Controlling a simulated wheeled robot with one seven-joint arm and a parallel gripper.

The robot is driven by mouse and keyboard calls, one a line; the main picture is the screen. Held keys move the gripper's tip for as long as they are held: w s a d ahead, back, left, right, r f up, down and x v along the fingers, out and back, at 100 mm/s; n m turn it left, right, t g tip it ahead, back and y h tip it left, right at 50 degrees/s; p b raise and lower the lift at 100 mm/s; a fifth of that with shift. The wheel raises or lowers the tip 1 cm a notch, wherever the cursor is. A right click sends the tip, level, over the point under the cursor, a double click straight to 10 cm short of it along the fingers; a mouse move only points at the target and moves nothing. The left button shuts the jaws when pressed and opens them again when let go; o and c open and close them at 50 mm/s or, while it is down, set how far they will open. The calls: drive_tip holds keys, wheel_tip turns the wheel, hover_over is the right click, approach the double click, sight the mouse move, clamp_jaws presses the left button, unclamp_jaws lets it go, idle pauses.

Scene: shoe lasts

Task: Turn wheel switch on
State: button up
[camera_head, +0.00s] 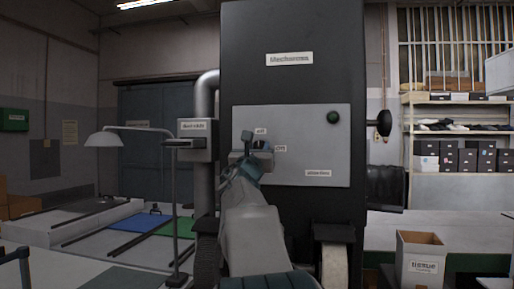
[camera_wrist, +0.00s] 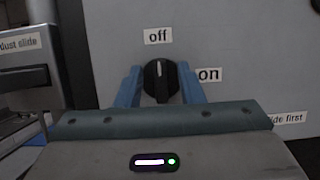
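The wheel switch (camera_wrist: 160,82) is a black round knob with a white mark on the grey panel (camera_head: 305,125) of the machine. Its mark points up toward the "off" label (camera_wrist: 158,36); the "on" label (camera_wrist: 209,75) is to its right. My gripper (camera_wrist: 161,84) has its two blue fingers on either side of the knob, open around it, with a small gap visible at the left finger. Contact at the right finger is hard to tell. In the head view my gripper (camera_head: 262,146) is at the panel's left part and hides the knob.
A box labelled "dust slide" (camera_head: 197,140) and a lamp (camera_head: 104,138) stand to the left. A tissue carton (camera_head: 421,262) is at the lower right.

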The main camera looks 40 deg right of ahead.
drive_tip(key=shift+c, duration=0.3)
clamp_jaws()
